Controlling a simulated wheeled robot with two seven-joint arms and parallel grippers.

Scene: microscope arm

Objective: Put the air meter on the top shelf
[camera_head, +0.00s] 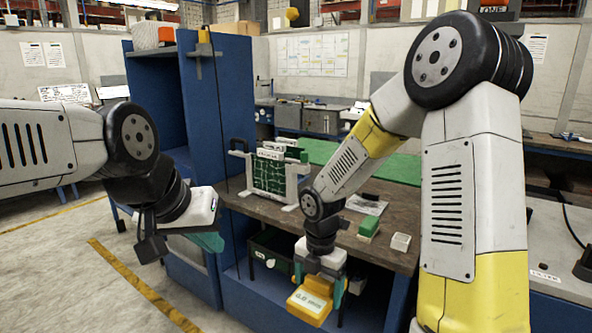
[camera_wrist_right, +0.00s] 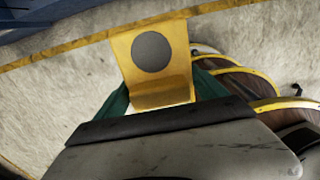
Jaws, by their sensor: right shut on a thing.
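The air meter, a yellow box with a pale label (camera_head: 310,301), hangs in front of the bench's lower opening. My right gripper (camera_head: 320,283) is shut on it, with teal fingers on its two sides. In the right wrist view the yellow body with a grey round patch (camera_wrist_right: 152,60) sits between the teal fingers (camera_wrist_right: 160,92). My left gripper (camera_head: 207,240) is at the left, in front of the blue cabinet, away from the meter; its jaw gap is not clear. A tall blue cabinet (camera_head: 222,110) with an upper shelf (camera_head: 190,50) stands behind it.
The brown bench top (camera_head: 375,237) holds a green circuit board in a white frame (camera_head: 268,172), a green and white block (camera_head: 368,228) and a small white block (camera_head: 401,242). A dark bin (camera_head: 270,252) sits under the bench. The floor (camera_head: 60,260) at left is clear.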

